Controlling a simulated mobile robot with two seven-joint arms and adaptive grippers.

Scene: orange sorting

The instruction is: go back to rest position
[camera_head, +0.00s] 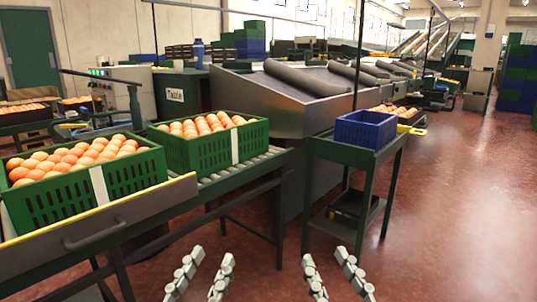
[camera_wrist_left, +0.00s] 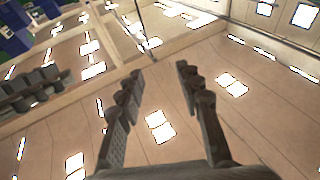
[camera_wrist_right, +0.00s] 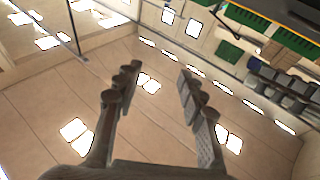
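My left gripper (camera_head: 204,272) is at the bottom of the head view, left of centre, with its fingers apart and nothing between them. It also shows open in the left wrist view (camera_wrist_left: 158,82). My right gripper (camera_head: 324,262) is beside it at the bottom, fingers spread and empty. In the right wrist view (camera_wrist_right: 158,78) its fingers are apart too. Both grippers are in front of the conveyor and the cart, touching nothing that I can see. Both wrist views show mostly ceiling and lights.
Two green crates full of oranges, the near crate (camera_head: 60,205) and the far crate (camera_head: 180,152), sit on a roller conveyor (camera_head: 235,172) at left. A blue crate (camera_head: 365,128) stands on a dark green cart (camera_head: 345,152) ahead. The red floor (camera_head: 460,200) at right is clear.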

